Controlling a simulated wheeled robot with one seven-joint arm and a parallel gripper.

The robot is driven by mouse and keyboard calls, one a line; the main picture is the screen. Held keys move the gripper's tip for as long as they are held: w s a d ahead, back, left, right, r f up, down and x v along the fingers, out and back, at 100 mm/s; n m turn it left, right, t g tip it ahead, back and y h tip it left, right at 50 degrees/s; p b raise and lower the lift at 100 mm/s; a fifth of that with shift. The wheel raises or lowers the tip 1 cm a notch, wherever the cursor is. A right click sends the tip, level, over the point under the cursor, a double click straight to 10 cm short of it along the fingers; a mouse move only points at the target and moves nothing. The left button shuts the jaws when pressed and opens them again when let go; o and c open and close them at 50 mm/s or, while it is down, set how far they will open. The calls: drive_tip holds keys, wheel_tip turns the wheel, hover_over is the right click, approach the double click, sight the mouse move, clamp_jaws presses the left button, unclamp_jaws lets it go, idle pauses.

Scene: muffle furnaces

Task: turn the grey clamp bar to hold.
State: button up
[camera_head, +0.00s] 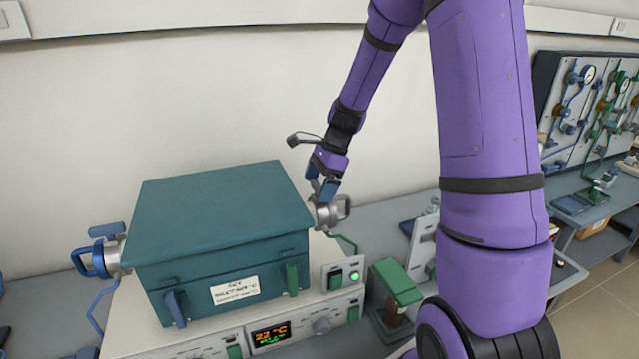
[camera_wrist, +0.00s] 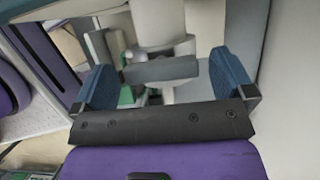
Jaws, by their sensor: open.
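The grey clamp bar (camera_head: 343,207) is on the round grey fitting at the right side of the teal furnace box (camera_head: 225,210). My gripper (camera_head: 322,190) is just above this fitting, pointing down, with its blue fingers apart. In the wrist view a grey bar (camera_wrist: 160,70) lies crosswise between the two open fingers of my gripper (camera_wrist: 163,78), with gaps at its ends. I cannot tell whether either finger touches it. In the head view the fingers partly hide the fitting.
A blue clamp handle (camera_head: 92,260) sticks out at the box's left side. A green-topped block (camera_head: 398,282) stands to the right. The wall is close behind.

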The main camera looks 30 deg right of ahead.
drive_tip(key=shift+c, duration=0.2)
drive_tip(key=c, duration=0.8)
drive_tip(key=shift+c, duration=0.2)
drive_tip(key=shift+n, duration=0.3)
drive_tip(key=n+g, duration=0.1)
drive_tip(key=n, duration=0.2)
drive_tip(key=shift+w+n+g, duration=0.1)
drive_tip(key=shift+n+g, duration=0.2)
drive_tip(key=shift+g, duration=0.1)
drive_tip(key=n, duration=0.2)
drive_tip(key=n+g, duration=0.1)
drive_tip(key=n, duration=0.1)
drive_tip(key=shift+w+n+g+h, duration=0.1)
drive_tip(key=shift+n+g+h, duration=0.2)
drive_tip(key=shift+h, duration=0.1)
drive_tip(key=n+g+h, duration=0.1)
drive_tip(key=n, duration=0.3)
drive_tip(key=shift+n, duration=0.3)
drive_tip(key=shift+a+n+g+h, duration=0.1)
drive_tip(key=shift+n+g+h, duration=0.25)
drive_tip(key=shift+n, duration=0.75)
drive_tip(key=shift+n+g+h, duration=0.15)
drive_tip(key=shift+n+h, duration=0.3)
drive_tip(key=shift+n, duration=0.65)
